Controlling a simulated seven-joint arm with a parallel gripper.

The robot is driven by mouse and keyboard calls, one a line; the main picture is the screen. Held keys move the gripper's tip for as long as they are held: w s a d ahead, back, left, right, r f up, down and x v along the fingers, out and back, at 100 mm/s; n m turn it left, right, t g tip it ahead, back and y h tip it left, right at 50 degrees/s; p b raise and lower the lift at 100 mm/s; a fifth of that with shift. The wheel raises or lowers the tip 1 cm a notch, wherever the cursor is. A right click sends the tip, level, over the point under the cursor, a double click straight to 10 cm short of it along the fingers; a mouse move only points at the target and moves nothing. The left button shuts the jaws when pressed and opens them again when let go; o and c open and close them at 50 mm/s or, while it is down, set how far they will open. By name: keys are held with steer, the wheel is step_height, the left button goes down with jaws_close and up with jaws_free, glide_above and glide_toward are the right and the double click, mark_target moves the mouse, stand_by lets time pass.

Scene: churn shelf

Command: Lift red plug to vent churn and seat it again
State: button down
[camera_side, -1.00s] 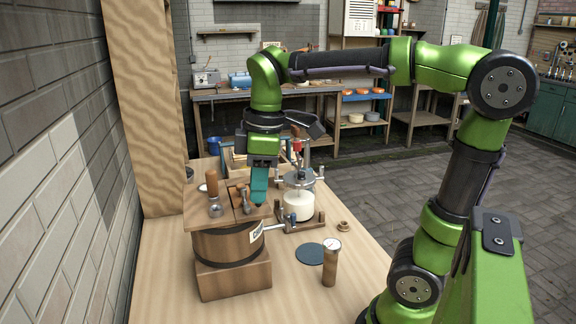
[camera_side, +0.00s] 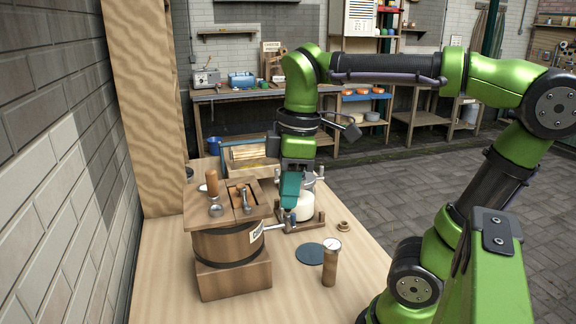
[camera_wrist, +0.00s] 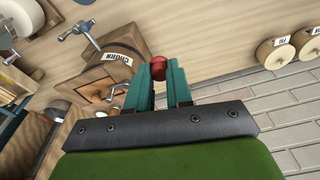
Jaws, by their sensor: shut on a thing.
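The wooden churn (camera_side: 228,245) stands on its block at the left of the bench. Its lid (camera_side: 208,203) carries a wooden handle and metal fittings. A metal tap sticks out at its right. The churn (camera_wrist: 122,55) with its CHURN label also shows left of the fingers in the wrist view. My gripper (camera_side: 290,203) is to the right of the lid, clear of it, fingers pointing down. In the wrist view the teal fingers are shut on the red plug (camera_wrist: 158,68), whose round red end shows at the tips. The plug is hidden in the side view.
A clamped glass jar of white liquid (camera_side: 304,206) stands close behind my fingers. A dark round mat (camera_side: 310,253), a wooden cylinder with a gauge (camera_side: 330,266) and a small ring (camera_side: 343,226) are at the right. The front of the bench is clear.

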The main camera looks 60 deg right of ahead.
steer(key=shift+f, duration=0.1)
steer(key=w+r, duration=0.2)
steer(key=w, duration=1.4)
steer(key=shift+a+f, duration=0.2)
steer(key=shift+f, duration=0.9)
steer(key=shift+a+f, duration=0.2)
steer(key=shift+f, duration=0.85)
steer(key=shift+f, duration=1.25)
steer(key=shift+r, duration=0.1)
steer(key=c, duration=0.9)
jaws_free()
steer(key=shift+c, duration=0.2)
steer(key=c, duration=0.4)
